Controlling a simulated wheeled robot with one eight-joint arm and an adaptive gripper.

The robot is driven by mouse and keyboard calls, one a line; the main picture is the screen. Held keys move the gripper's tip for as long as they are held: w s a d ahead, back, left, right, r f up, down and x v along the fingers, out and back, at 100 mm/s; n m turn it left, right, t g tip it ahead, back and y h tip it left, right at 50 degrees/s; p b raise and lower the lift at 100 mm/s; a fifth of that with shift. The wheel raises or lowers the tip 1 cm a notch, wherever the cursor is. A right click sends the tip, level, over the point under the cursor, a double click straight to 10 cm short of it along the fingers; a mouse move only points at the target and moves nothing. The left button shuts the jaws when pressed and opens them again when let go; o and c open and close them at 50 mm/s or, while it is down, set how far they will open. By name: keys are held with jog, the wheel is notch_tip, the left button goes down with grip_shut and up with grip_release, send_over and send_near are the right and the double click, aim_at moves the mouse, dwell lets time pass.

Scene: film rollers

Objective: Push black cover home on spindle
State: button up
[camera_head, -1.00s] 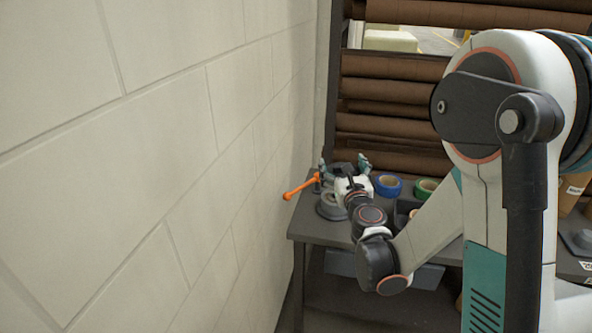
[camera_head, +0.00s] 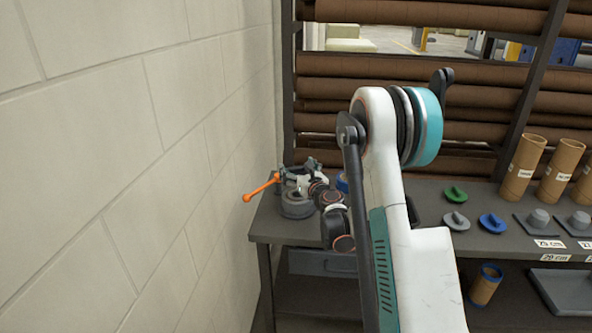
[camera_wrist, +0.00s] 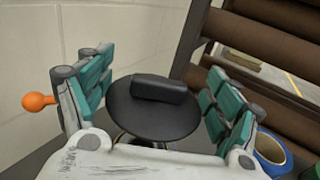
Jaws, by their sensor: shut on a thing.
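The black cover (camera_wrist: 155,108), a round disc with a raised bar grip, sits between the teal-padded fingers of my gripper (camera_wrist: 160,95) in the wrist view. My gripper is shut on it, with a finger at each side of the disc. In the head view my gripper (camera_head: 304,172) is small, over a grey round body (camera_head: 297,206) at the bench's left end. The spindle cannot be made out; the cover and gripper hide that spot. I cannot tell how far the cover sits on it.
An orange lever (camera_head: 262,187) sticks out left toward the pale block wall (camera_head: 150,150). A blue tape roll (camera_wrist: 270,148) lies right of my gripper. Green (camera_head: 455,194), grey (camera_head: 456,221) and blue (camera_head: 492,222) caps lie on the bench. Brown rolls are racked behind.

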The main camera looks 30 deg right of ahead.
jog(key=shift+f+b, duration=1.2)
jog(key=shift+f, duration=2.5)
jog(key=shift+s+f, duration=0.1)
jog(key=shift+f, duration=0.35)
jog(key=o, duration=1)
jog(key=shift+c, duration=0.2)
jog(key=shift+r, duration=0.1)
jog(key=shift+r+p, duration=1.7)
jog(key=shift+r, duration=1.75)
